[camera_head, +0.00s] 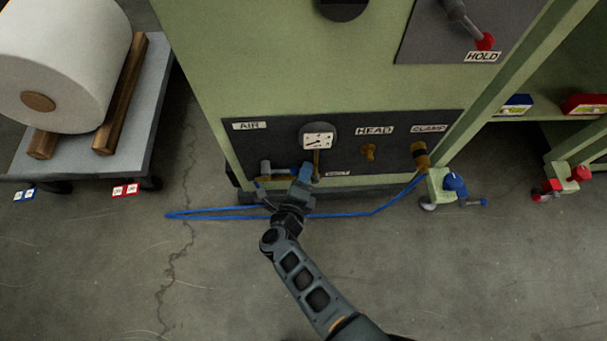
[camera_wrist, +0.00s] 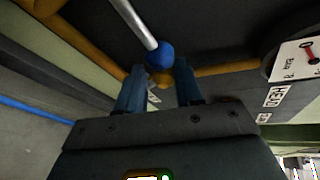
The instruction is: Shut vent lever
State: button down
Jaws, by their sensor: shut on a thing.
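A silver lever rod (camera_wrist: 135,24) with a blue ball knob (camera_wrist: 160,55) shows at the top of the wrist view. My gripper (camera_wrist: 158,78) is shut on the lever's knob end, with a blue finger on each side. In the head view my gripper (camera_head: 304,173) is at the lower panel, just below the gauge. A grey rod (camera_head: 282,170) runs roughly level from the brass fitting under the AIR label to my fingers, which hide its end. A small label (camera_head: 338,173), seemingly VENT, is just right of my gripper.
A round gauge (camera_head: 319,140) is above my gripper, with a brass HEAD valve (camera_head: 369,151) to its right. A blue hose (camera_head: 340,215) lies along the floor to the CLAMP fitting (camera_head: 420,156). A cart (camera_head: 140,125) with a white roll stands left. Floor in front is clear.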

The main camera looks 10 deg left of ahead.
jog(key=c, duration=1)
grip_release()
jog(key=shift+d+f, duration=0.25)
jog(key=shift+d, duration=0.3)
jog(key=shift+o, duration=1.4)
jog(key=shift+a+r, duration=0.1)
jog(key=shift+a, duration=0.2)
jog(key=p+v, duration=0.3)
jog(key=v, duration=0.4)
jog(key=shift+s, duration=0.4)
jog(key=shift+r, duration=0.15)
jog(key=shift+c, duration=0.3)
